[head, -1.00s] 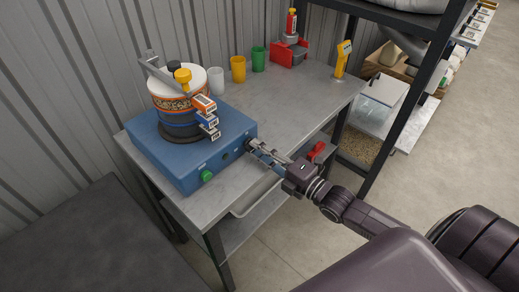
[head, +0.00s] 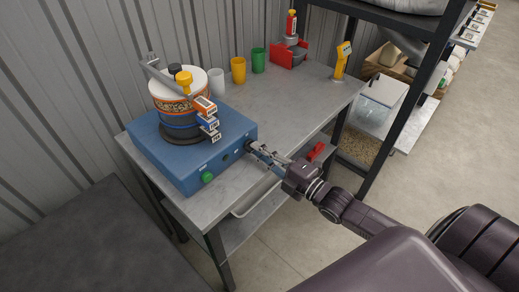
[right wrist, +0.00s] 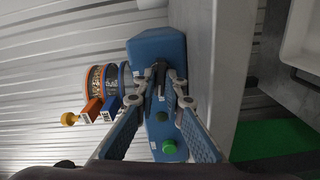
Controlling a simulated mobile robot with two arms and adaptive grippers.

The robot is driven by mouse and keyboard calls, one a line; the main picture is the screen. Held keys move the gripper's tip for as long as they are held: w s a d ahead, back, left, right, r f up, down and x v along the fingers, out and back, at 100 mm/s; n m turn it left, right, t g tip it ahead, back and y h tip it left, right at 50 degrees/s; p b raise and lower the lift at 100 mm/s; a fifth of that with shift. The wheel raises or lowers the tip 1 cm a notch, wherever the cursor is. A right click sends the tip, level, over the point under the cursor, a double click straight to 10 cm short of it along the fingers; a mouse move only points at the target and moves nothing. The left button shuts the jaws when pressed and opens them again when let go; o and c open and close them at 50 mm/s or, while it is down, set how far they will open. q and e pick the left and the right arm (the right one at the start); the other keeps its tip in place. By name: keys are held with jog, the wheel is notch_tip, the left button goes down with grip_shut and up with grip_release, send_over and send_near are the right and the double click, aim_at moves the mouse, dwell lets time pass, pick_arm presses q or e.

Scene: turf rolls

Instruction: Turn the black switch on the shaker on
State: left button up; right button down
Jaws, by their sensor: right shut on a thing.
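The shaker (head: 165,160) is a blue box on the grey bench, with a sieve stack (head: 180,100) on top. It also shows in the right wrist view (right wrist: 155,47). My right gripper (head: 254,147) reaches the right end of the shaker's front face. In the right wrist view its fingertips (right wrist: 161,78) are closed around the small black switch (right wrist: 160,83), mostly hidden by the fingers. The switch's setting cannot be made out. A green button (head: 207,177) is at the left of the same face. My left gripper is out of view.
White, yellow (head: 238,70) and green (head: 258,60) cups stand behind the shaker. A red holder (head: 289,54) and a yellow device (head: 342,60) are farther back. A dark shelf post (head: 400,105) stands right of the bench. The bench's middle is clear.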

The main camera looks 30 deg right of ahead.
jog(key=m+p, duration=0.2)
jog(key=m, duration=0.2)
jog(key=shift+m, duration=0.3)
jog(key=m+p, duration=0.1)
jog(key=m, duration=0.3)
jog(key=m+p, duration=0.1)
jog(key=m, duration=0.3)
jog(key=shift+m+p, duration=0.35)
jog(key=shift+m, duration=1.25)
jog(key=shift+f, duration=0.1)
jog(key=c, duration=2.3)
grip_release()
jog(key=shift+s, duration=0.1)
jog(key=v, duration=1.2)
